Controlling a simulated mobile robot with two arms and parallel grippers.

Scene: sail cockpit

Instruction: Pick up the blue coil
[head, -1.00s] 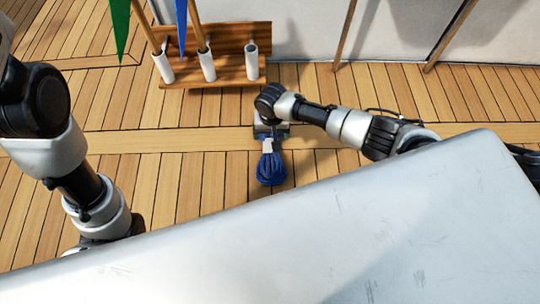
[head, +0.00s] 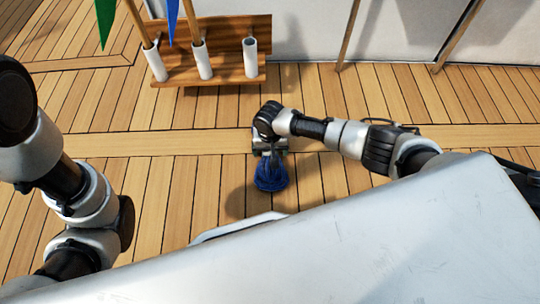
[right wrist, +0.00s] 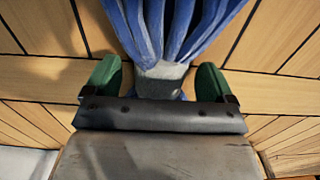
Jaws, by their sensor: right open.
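The blue coil (head: 270,174) hangs or lies just below my right gripper (head: 270,151) in the head view. It is a bundle of blue strands with a pale band around it. In the right wrist view the blue strands (right wrist: 180,28) fan out at the top, and the pale band (right wrist: 160,78) is between the two green fingertips (right wrist: 160,74). The fingers are open, one on each side of the band, with gaps showing. The head view does not show clearly whether the coil touches the deck. My left arm is at the left; its gripper does not show.
A wooden rack (head: 215,72) with white tubes stands at the back wall, holding poles with a green flag (head: 105,20) and a blue flag (head: 172,18). Thin posts (head: 348,38) lean at the wall. The plank deck (head: 330,90) around the coil is clear.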

